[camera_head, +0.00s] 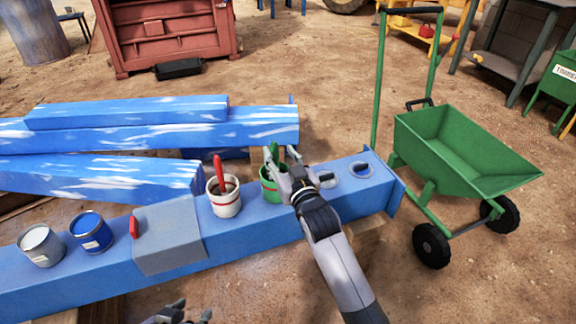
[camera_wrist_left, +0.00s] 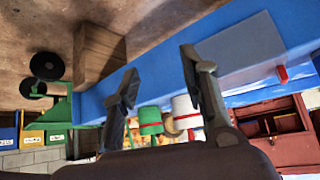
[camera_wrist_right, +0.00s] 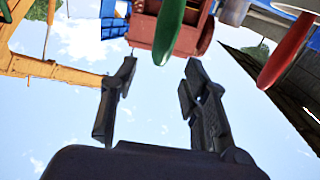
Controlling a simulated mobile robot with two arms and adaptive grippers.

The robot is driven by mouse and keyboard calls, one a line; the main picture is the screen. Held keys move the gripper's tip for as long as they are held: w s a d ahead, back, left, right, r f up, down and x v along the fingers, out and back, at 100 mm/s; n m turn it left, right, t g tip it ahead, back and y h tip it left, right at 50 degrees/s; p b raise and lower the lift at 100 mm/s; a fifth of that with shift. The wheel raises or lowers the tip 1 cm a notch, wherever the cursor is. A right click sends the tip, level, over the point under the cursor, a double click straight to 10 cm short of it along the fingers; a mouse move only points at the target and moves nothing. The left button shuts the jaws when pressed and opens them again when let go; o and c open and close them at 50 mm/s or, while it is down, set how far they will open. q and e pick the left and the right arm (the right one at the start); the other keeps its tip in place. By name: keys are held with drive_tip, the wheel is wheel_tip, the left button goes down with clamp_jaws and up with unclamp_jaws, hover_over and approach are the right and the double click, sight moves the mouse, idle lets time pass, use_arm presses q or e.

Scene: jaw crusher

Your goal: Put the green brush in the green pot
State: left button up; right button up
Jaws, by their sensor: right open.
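The green pot (camera_head: 269,190) stands on the blue beam, partly hidden by my right gripper (camera_head: 281,153). The green brush (camera_head: 273,154) shows as an upright green handle above the pot; its lower end is hidden, so I cannot tell whether it is inside. In the right wrist view the green handle (camera_wrist_right: 172,30) ends between and just beyond my open fingertips (camera_wrist_right: 161,64), with no clear contact. My left gripper (camera_head: 185,310) is at the bottom edge of the head view. In its wrist view its fingers (camera_wrist_left: 158,60) are open and empty, and the green pot (camera_wrist_left: 150,121) shows beyond them.
A white pot (camera_head: 226,206) with a red brush (camera_head: 218,170) stands left of the green pot. A grey box (camera_head: 168,240), a blue can (camera_head: 91,232) and a grey can (camera_head: 40,246) stand further left. Holes (camera_head: 360,170) are at the beam's right end. A green cart (camera_head: 460,150) stands right.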

use_arm(q)
drive_tip(key=s+a+g+y+p, duration=0.1)
drive_tip(key=s+a+g+p, duration=0.1)
drive_tip(key=s, duration=0.6)
drive_tip(key=shift+a+f+g+p, duration=0.3)
drive_tip(key=shift+g+p, duration=0.4)
drive_tip(key=shift+g, duration=0.5)
use_arm(e)
drive_tip(key=v, duration=0.5)
drive_tip(key=shift+w, duration=0.1)
